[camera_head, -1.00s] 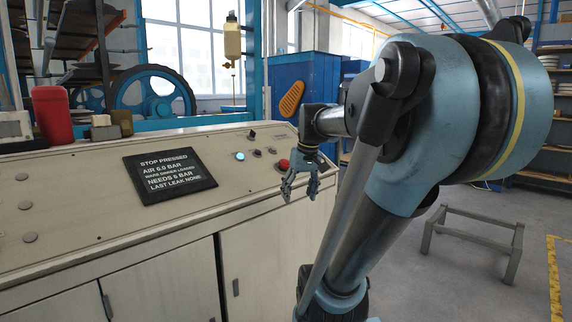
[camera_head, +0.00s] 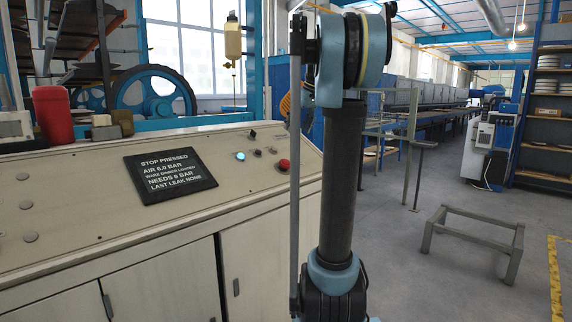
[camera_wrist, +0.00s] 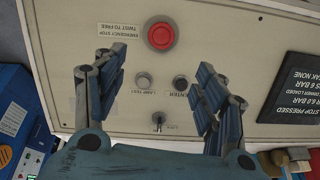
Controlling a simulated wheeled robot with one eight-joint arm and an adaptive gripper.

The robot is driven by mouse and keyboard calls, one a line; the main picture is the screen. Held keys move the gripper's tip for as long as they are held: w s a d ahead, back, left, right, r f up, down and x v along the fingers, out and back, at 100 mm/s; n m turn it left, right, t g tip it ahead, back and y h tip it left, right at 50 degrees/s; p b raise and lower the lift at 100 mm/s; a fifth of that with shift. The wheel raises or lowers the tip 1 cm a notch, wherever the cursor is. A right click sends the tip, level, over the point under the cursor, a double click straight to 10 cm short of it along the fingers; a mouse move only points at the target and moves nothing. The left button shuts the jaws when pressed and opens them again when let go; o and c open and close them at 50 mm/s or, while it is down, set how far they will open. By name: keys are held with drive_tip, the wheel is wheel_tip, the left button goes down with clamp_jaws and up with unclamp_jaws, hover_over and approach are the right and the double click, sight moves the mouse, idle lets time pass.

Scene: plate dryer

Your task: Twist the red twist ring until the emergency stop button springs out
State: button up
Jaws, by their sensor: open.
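The emergency stop button with its red twist ring (camera_wrist: 161,36) is at the top middle of the wrist view, beside upside-down printing that reads "EMERGENCY STOP" and "TWIST TO FREE". It also shows in the head view as a small red knob (camera_head: 284,165) at the right end of the sloping panel. I cannot make out the ring apart from the button. My gripper (camera_wrist: 162,60) is open and empty, its fingers spread wide above the panel. The button lies beyond the fingertips, between their lines, and nothing touches it. In the head view my gripper is hidden.
A dark display (camera_head: 170,174) on the panel (camera_head: 80,190) reads "STOP PRESSED" and "AIR 6.0 BAR". Two small round buttons (camera_wrist: 143,80) and (camera_wrist: 180,83) and a key switch (camera_wrist: 158,118) lie near the stop button. A lit blue-white lamp (camera_head: 240,156) is to its left.

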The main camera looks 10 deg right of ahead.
sight(286, 161)
drive_tip(key=x, duration=1.7)
drive_tip(key=shift+s+a, duration=0.1)
drive_tip(key=c, duration=1.1)
